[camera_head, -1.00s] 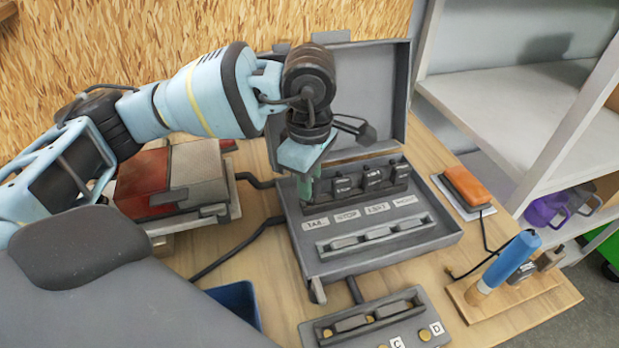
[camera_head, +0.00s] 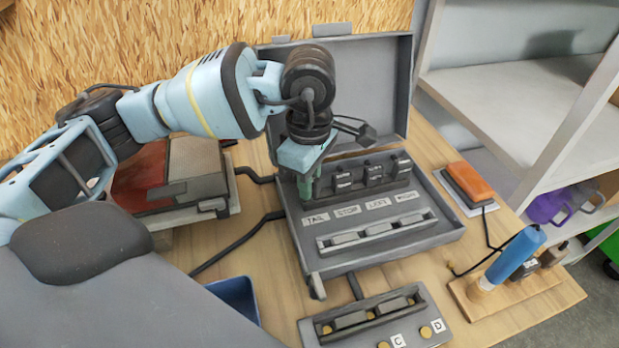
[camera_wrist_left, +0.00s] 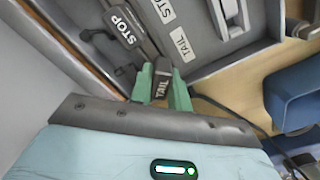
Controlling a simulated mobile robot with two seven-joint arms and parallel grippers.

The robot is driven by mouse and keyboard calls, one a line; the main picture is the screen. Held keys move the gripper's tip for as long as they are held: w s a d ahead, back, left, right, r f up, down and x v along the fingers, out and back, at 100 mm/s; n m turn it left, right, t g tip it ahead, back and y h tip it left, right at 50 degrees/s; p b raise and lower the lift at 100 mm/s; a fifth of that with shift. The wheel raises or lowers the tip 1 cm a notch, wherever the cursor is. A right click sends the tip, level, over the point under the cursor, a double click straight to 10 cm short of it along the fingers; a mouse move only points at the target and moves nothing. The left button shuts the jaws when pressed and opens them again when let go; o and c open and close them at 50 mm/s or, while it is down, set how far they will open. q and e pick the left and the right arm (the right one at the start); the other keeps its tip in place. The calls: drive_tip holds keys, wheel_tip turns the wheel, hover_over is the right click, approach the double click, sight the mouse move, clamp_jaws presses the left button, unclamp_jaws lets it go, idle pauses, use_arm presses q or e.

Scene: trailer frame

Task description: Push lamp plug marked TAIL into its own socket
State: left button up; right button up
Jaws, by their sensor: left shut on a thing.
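My left gripper (camera_head: 308,188) is over the left end of the open grey case (camera_head: 375,250). In the left wrist view its green fingers (camera_wrist_left: 164,85) are shut on the dark plug marked TAIL (camera_wrist_left: 161,88). A dark plug marked STOP (camera_wrist_left: 124,25) is beside it. In the head view several dark plugs (camera_head: 372,175) stand in a row to the right of the gripper. The TAIL label (camera_head: 316,219) is just in front of the gripper, at the left of the label row. The fingers hide the plug's lower end, so I cannot tell how deep it sits. My right gripper is out of view.
The case lid (camera_head: 350,85) stands open behind the arm. A control box with C and D labels (camera_head: 375,318) lies in front. An orange-topped block (camera_head: 468,184) and a blue-handled tool (camera_head: 515,255) are at right. A blue bin (camera_head: 236,298) is at front left.

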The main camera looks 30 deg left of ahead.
use_arm(q)
drive_tip(key=shift+f, duration=0.3)
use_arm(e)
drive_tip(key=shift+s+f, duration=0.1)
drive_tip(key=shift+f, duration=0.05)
use_arm(q)
drive_tip(key=shift+f, duration=0.2)
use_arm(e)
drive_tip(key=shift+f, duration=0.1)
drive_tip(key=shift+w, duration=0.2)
use_arm(q)
drive_tip(key=o, duration=1.1)
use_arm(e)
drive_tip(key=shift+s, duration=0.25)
use_arm(q)
drive_tip(key=shift+o, duration=0.2)
drive_tip(key=shift+r, duration=0.15)
drive_tip(key=shift+r+p, duration=1.55)
drive_tip(key=shift+r, duration=1.9)
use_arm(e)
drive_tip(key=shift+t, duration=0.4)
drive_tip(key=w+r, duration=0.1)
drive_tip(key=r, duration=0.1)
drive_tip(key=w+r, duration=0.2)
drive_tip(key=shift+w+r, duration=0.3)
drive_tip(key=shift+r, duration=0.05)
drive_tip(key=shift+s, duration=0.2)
